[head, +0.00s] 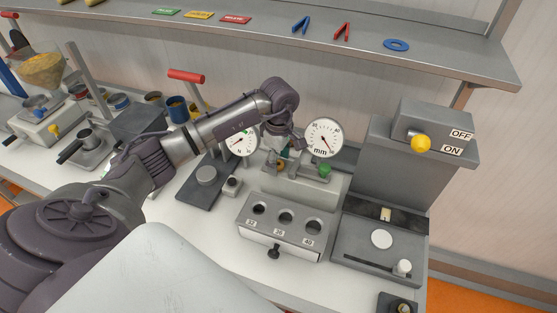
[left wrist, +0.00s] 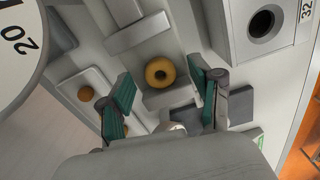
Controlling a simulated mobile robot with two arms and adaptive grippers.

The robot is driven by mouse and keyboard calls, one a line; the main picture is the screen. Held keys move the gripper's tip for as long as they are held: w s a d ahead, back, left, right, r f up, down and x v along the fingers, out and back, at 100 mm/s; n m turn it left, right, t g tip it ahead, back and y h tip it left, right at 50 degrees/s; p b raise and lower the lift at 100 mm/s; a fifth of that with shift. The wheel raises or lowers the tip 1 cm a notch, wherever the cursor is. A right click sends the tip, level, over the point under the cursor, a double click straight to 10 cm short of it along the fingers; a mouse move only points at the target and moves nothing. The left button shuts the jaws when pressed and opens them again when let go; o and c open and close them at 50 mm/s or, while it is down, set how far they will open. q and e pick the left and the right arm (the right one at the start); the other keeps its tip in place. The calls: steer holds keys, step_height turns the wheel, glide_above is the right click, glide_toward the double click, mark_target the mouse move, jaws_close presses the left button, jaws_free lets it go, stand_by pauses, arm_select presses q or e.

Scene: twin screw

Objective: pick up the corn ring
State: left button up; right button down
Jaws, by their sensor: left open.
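The corn ring (left wrist: 160,72) is a small yellow-brown ring with a dark hole, seen in the left wrist view on a grey block between and beyond my fingertips. In the head view a bit of it (head: 281,166) seems to show below my gripper, mostly hidden by the arm and fixture. My left gripper (left wrist: 161,88) has its green-padded fingers spread apart, with nothing between the tips. In the head view it points down behind the grey block with holes. My right gripper is not in view.
Two round dials, one marked mm (head: 323,138), stand close beside my left gripper. The grey block with several numbered holes (head: 284,229) is in front. A grey machine with a yellow knob (head: 421,143) stands at right. A shelf runs above.

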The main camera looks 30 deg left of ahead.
arm_select(q)
steer(key=shift+f, duration=0.1)
steer(key=c, duration=0.8)
steer(key=shift+o, duration=0.2)
